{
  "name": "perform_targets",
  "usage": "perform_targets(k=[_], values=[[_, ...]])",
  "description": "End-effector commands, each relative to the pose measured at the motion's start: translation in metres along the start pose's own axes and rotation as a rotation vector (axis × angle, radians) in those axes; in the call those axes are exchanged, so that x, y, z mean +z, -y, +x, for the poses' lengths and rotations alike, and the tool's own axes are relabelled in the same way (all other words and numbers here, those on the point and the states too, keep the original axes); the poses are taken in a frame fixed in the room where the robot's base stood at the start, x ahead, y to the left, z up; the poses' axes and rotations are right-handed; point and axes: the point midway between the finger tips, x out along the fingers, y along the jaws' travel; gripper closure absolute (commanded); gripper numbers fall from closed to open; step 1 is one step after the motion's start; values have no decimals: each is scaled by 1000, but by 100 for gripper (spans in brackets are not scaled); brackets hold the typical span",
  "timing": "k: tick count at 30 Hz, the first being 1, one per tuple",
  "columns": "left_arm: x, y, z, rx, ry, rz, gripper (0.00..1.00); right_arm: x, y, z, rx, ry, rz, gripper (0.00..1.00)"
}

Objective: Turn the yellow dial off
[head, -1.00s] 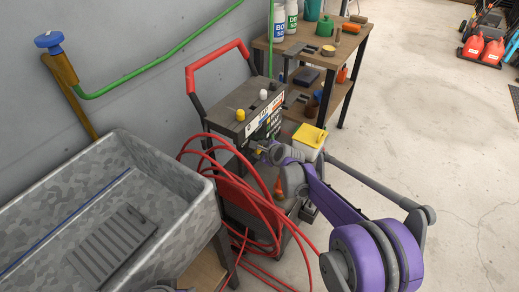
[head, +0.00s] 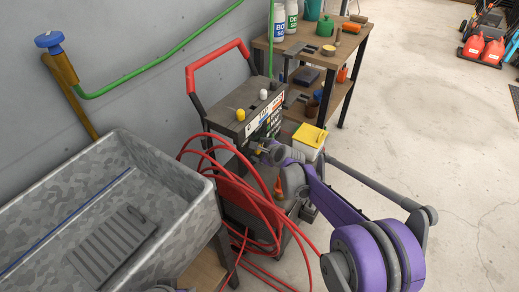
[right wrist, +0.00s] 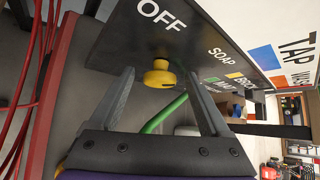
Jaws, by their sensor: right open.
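In the right wrist view, the yellow dial (right wrist: 160,76) sticks out from a dark panel with a white OFF label above it and SOAP to the right. A dark mark shows on its face. My right gripper (right wrist: 161,78) is open, with one finger on each side of the dial and gaps visible between them. Whether the fingertips reach past the dial's face is hard to tell. In the head view, my right gripper (head: 264,150) is at the front of the dark machine (head: 235,128), and the dial there is small and mostly hidden.
Red hose loops (head: 215,150) hang on the machine close to my right gripper. Yellow, white and black knobs stand on the machine's top. A metal sink (head: 205,205) is at left, a wooden bench (head: 345,45) behind. A yellow-lidded box (head: 309,137) is beside my wrist.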

Motion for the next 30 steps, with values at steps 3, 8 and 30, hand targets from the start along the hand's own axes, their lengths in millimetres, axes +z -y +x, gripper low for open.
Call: perform_targets(k=[3,8,30], values=[[-1,0,-5,0,-2,0,50,1,1,-17,-1,0,1,19],[-4,0,-13,0,-4,0,50,1,2,-50,-1,-1,0,19],[-7,0,-25,0,-8,0,50,0,0,-105,0,0,0,20]])
